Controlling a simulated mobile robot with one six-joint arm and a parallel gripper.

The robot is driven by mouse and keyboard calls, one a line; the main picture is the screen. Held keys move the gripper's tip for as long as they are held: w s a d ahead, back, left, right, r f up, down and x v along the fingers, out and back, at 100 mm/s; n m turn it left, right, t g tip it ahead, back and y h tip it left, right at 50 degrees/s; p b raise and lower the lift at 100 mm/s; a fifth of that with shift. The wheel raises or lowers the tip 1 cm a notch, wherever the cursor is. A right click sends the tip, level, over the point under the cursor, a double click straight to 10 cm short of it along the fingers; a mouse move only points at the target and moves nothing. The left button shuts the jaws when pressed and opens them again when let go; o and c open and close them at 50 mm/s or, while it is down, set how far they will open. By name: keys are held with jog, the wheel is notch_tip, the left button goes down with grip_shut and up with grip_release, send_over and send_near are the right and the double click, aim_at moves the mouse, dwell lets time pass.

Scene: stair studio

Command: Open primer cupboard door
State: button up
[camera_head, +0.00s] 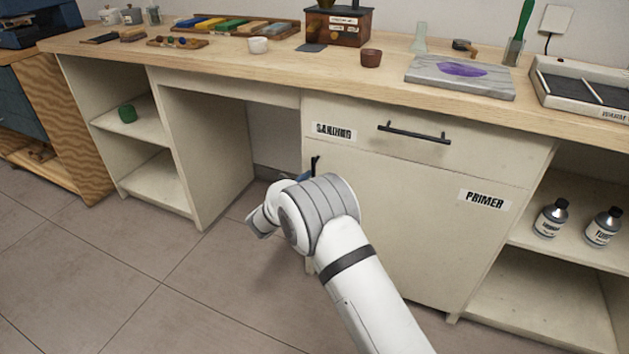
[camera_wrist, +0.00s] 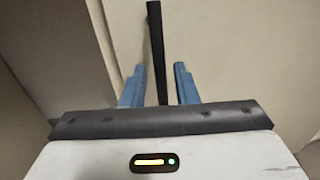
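The primer cupboard door (camera_head: 415,215) is a cream panel labelled "PRIMER" (camera_head: 485,199), under the drawer, and it looks shut. Its black upright bar handle (camera_head: 315,166) is near the door's left edge, mostly hidden by my arm in the head view. In the wrist view the handle (camera_wrist: 155,45) runs up between the two blue fingers of my gripper (camera_wrist: 158,84). The fingers are apart, with a visible gap to the bar on the right and a narrower one on the left. In the head view my wrist hides most of the gripper.
Above the door is a "SANDING" drawer with a black horizontal handle (camera_head: 414,133). An open shelf with dark-capped bottles (camera_head: 551,218) is to the right. An open knee space and shelves (camera_head: 155,182) are to the left. Tiled floor (camera_head: 215,300) is clear at the front left.

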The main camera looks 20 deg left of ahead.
jog(key=shift+w+d, duration=0.2)
jog(key=shift+w, duration=0.5)
grip_shut()
